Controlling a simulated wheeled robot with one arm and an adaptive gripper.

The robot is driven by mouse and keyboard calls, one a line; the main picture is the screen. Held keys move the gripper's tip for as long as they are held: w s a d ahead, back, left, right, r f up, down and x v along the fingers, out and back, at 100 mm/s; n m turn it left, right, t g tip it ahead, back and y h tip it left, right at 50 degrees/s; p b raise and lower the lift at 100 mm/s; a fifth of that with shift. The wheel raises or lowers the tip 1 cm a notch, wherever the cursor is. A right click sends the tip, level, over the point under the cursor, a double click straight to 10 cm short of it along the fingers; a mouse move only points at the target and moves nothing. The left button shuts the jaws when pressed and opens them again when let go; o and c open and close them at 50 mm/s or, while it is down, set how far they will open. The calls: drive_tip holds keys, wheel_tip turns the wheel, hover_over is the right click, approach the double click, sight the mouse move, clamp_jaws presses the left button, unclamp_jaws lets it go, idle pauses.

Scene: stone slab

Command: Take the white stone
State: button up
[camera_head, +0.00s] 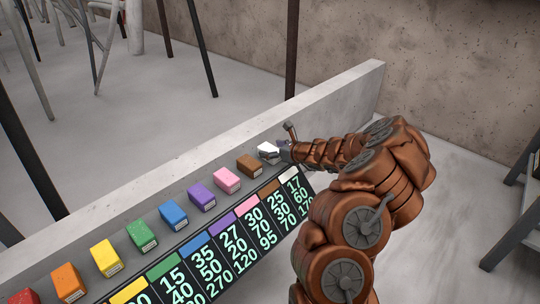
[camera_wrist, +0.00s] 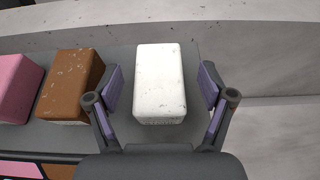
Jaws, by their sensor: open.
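The white stone (camera_wrist: 160,82) is a block with small dark specks. In the wrist view it stands upright between the two fingers of my gripper (camera_wrist: 160,95), with a gap on each side. My gripper is open, and its purple-padded fingers do not appear to touch the stone. In the head view the white stone (camera_head: 268,150) is at the far right end of a row of coloured stones. There my gripper (camera_head: 284,148) reaches it from the right and partly hides it.
The brown stone (camera_wrist: 70,85) sits close to the left finger, with the pink stone (camera_wrist: 14,88) beyond it. Several more coloured stones run left along the slab (camera_head: 330,98). A number board (camera_head: 225,245) lies in front. Right of the gripper is clear.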

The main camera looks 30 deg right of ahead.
sight(265, 148)
drive_tip(key=x, duration=0.2)
drive_tip(key=shift+w+a+f+b, duration=0.15)
drive_tip(key=shift+w+f+b, duration=0.1)
drive_tip(key=shift+f+b, duration=0.1)
drive_tip(key=shift+w+a, duration=0.1)
drive_tip(key=shift+w, duration=0.45)
drive_tip(key=c, duration=1.2)
